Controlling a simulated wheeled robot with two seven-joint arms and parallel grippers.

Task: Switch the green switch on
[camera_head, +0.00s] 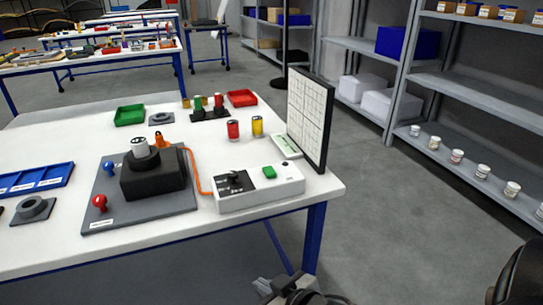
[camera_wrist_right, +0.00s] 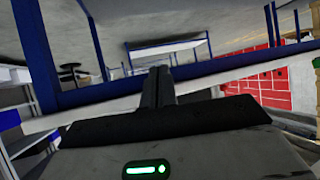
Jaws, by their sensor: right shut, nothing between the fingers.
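The green switch (camera_head: 269,173) is a small green rocker on top of a white control box (camera_head: 262,196) near the right front corner of the white table. I cannot tell its on or off state. A black knob (camera_head: 234,179) sits left of it on the same box. My right gripper (camera_head: 278,287) is at the bottom edge of the head view, in front of the table and apart from the box. In the right wrist view its fingers (camera_wrist_right: 157,87) are shut with nothing between them. My left gripper is not in view.
A white gridded panel (camera_head: 310,118) stands upright behind the box. An orange cable runs from the box to a grey plate (camera_head: 135,212) with a black block (camera_head: 152,178) and red and blue knobs. Shelves (camera_head: 440,85) stand at right. The floor right of the table is clear.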

